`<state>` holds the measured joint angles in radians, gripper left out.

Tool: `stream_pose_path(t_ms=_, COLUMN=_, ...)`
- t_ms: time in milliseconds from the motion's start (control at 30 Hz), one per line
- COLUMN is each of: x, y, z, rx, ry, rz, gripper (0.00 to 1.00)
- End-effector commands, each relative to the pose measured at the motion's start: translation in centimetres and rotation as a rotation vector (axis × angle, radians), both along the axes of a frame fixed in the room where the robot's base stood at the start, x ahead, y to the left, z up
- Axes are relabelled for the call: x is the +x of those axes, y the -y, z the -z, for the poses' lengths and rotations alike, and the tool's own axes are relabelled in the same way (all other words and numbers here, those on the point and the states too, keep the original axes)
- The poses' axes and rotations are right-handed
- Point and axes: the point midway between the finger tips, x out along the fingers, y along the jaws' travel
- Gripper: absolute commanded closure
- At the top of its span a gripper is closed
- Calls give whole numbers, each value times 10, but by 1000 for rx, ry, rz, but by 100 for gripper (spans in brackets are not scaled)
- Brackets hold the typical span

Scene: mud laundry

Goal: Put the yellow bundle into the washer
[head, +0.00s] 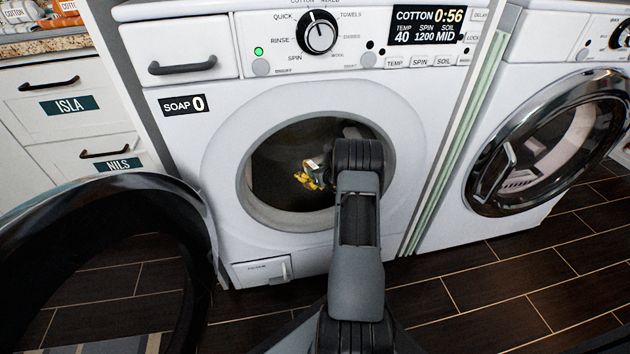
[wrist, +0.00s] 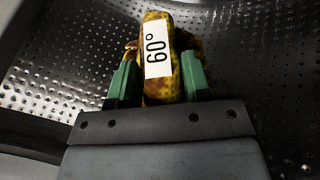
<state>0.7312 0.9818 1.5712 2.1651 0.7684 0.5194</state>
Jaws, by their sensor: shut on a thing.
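The yellow bundle (wrist: 180,85) is a patterned yellow cloth roll with a white "60°" label. In the wrist view it sits between the two green fingers of my gripper (wrist: 158,80), which is shut on it. Perforated drum metal surrounds it there. In the head view the bundle (head: 308,178) shows inside the round opening of the washer (head: 220,230), left of my arm. My arm reaches through the opening and hides part of its right side. Whether the bundle touches the drum wall, I cannot tell.
The washer's open door (head: 190,240) stands at the left front. A second machine (head: 480,220) with a shut chrome-rimmed door stands on the right. White drawers (head: 70,110) labelled ISLA and NILS are at the left. The washer panel reads COTTON 0:56.

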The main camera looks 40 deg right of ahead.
Motion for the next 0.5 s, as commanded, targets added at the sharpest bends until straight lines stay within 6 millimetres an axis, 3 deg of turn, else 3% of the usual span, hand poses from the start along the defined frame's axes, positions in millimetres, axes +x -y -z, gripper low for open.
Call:
stream_pose_path(t_ms=300, x=4, y=2, z=36, rx=2, ry=-2, rz=0, gripper=79)
stream_pose_path(t_ms=500, x=4, y=2, z=36, rx=0, ry=0, rz=0, gripper=79)
